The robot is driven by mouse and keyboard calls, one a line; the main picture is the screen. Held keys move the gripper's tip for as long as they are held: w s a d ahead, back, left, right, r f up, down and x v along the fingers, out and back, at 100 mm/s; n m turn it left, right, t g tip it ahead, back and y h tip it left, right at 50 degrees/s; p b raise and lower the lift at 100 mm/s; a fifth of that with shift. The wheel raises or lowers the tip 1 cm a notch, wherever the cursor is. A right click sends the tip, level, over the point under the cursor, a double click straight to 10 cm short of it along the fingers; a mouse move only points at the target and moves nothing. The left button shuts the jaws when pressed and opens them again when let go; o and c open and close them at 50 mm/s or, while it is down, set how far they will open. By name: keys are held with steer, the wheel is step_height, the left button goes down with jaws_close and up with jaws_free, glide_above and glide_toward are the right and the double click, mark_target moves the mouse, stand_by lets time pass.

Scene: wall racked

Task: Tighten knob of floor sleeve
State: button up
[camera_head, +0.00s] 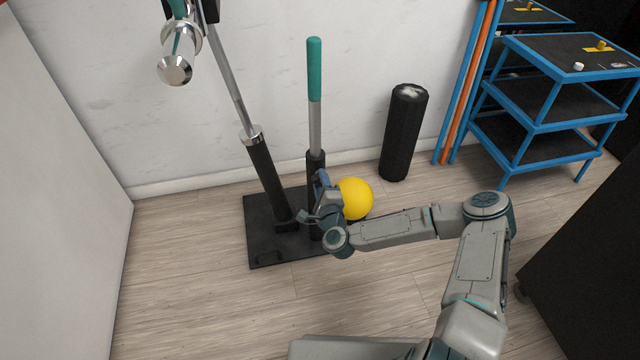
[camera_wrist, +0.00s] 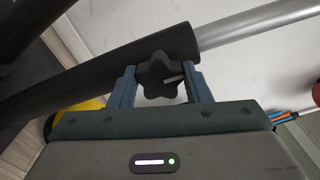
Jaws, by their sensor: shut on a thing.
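The black floor sleeve (camera_head: 316,162) stands nearly upright on a dark base plate (camera_head: 262,252), with a grey bar (camera_head: 315,128) with a teal grip rising from it. In the wrist view the sleeve (camera_wrist: 85,84) runs slantwise behind the knob, and the bar (camera_wrist: 250,24) comes out of its end. The black star-shaped knob (camera_wrist: 158,76) has a pale mark on its face. My gripper (camera_wrist: 163,84) is shut on the knob, with one blue finger on each side. In the head view my gripper (camera_head: 318,197) is at the sleeve, and the knob is hidden.
A second, tilted sleeve (camera_head: 268,180) with a long bar stands close left on the same plate. A yellow ball (camera_head: 355,198) lies just behind my wrist. A black roller (camera_head: 403,135) stands by the wall, and a blue shelf unit (camera_head: 540,118) is right. Floor at front left is clear.

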steer(key=o, duration=1)
steer(key=shift+s, duration=0.1)
steer(key=p+v, duration=0.3)
steer(key=v, duration=1)
steer(key=shift+s, duration=0.35)
